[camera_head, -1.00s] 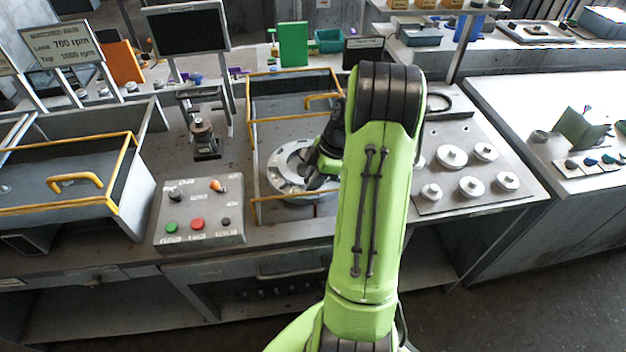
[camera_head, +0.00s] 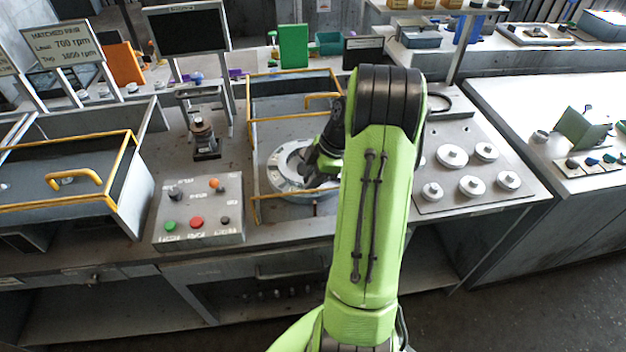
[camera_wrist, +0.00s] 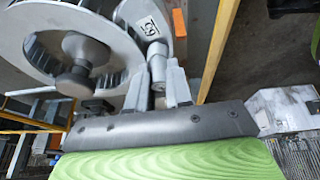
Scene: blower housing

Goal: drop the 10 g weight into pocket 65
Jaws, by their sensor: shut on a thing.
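A small grey cylindrical weight (camera_wrist: 157,62) is held upright in the wrist view between the two fingers of my gripper (camera_wrist: 158,78). Its mass marking cannot be read. The far end of the weight is close to the wheel's rim, next to a white label (camera_wrist: 150,26) that appears to read 65, turned on its side. The grey blower wheel (camera_wrist: 30,50) has dark slots between its vanes and a hub knob (camera_wrist: 76,82). In the head view, my gripper (camera_head: 318,174) is over the right side of the wheel (camera_head: 279,178). My arm partly hides it, and the weight cannot be made out there.
Yellow guard rails (camera_head: 252,150) frame the wheel's housing. A control box (camera_head: 198,210) with coloured buttons stands to the left. A grey plate (camera_head: 440,200) with several round knobbed pieces lies right of my arm. An orange block (camera_wrist: 179,22) shows beyond the label.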

